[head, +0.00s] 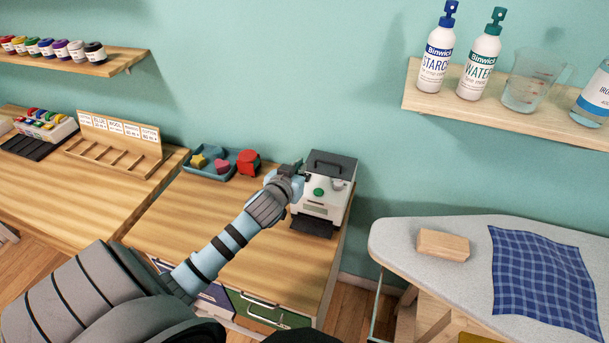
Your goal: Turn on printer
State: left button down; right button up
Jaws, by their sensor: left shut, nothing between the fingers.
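The printer (329,192) is a small white machine with a dark grey top and a handle. It stands at the right end of the wooden cabinet top, by the wall. A round green button (319,192) shows on its front, with a pale round part beside it. A dark tray juts out low at its front. My left gripper (296,171) is shut and empty, at the printer's upper left side. From this angle I cannot tell whether it touches the printer. The gripper and wrist hide part of the printer's left side. My right gripper is not in view.
A blue tray (207,173) with coloured shapes and a red object (248,162) sit left of the printer. An ironing board (390,239) with a wooden block (442,245) and blue checked cloth (541,274) stands at the right. A shelf (500,117) with bottles hangs above.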

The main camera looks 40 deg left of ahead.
pick_arm(q)
jog(key=x, duration=0.4)
jog(key=f, duration=0.2)
jog(key=f+b, duration=0.1)
jog(key=shift+w+f, duration=0.25)
jog(key=shift+f, duration=0.1)
jog(key=shift+s+f, duration=0.2)
jog(key=shift+f, duration=0.1)
